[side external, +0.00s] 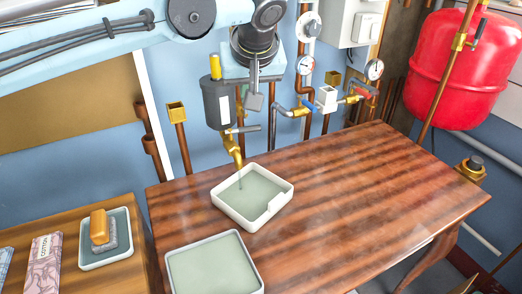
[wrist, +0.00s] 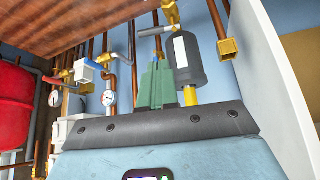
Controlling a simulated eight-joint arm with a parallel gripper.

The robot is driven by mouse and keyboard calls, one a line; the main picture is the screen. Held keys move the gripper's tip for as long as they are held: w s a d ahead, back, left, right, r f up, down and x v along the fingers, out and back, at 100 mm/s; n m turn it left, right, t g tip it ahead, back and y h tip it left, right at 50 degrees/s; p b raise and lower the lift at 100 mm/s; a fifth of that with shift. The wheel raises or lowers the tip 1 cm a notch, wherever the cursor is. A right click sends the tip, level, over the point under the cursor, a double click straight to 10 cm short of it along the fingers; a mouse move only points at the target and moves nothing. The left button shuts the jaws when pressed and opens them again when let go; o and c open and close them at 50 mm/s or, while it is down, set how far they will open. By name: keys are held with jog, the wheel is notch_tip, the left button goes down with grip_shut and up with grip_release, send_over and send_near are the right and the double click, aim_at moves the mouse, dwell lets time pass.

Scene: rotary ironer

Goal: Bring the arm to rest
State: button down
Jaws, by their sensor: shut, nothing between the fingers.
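My gripper (side external: 254,103) hangs below my wrist in the side external view, above and behind the wooden table. It is at the upper right of a dark grey canister with a yellow cap (side external: 217,103) and close to it; I cannot tell whether they touch. In the wrist view my gripper's green fingers (wrist: 156,85) are together with nothing between them. The canister (wrist: 186,58) shows just to their right there. My pale blue arm crosses the top left of the side external view.
The wooden table (side external: 350,190) carries a white-rimmed tray (side external: 262,205) under a brass spout and another tray (side external: 215,268) in front. Pipes, gauges (side external: 306,65) and a red tank (side external: 458,65) line the wall. A side table at left holds a dish with an orange block (side external: 99,226).

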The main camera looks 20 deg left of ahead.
jog(key=s+a+f+m+h, duration=0.1)
jog(key=s+a+f+m, duration=0.1)
jog(key=s+a, duration=0.65)
jog(key=s+a+f+m+h, duration=0.1)
jog(key=s+a+m+h, duration=0.3)
jog(key=a, duration=0.7)
jog(key=s+a+f+t+y, duration=0.1)
jog(key=s+a+f, duration=0.3)
jog(key=s+f, duration=0.35)
notch_tip(320, 180, up, 10)
jog(key=n+g+y, duration=0.1)
jog(key=n+y, duration=0.3)
jog(key=n, duration=0.2)
send_over(249, 128)
jog(key=s+d, duration=0.5)
jog(key=s, duration=0.3)
jog(key=x, duration=1.3)
jog(key=shift+w+a+f, duration=0.15)
jog(key=shift+f, duration=0.1)
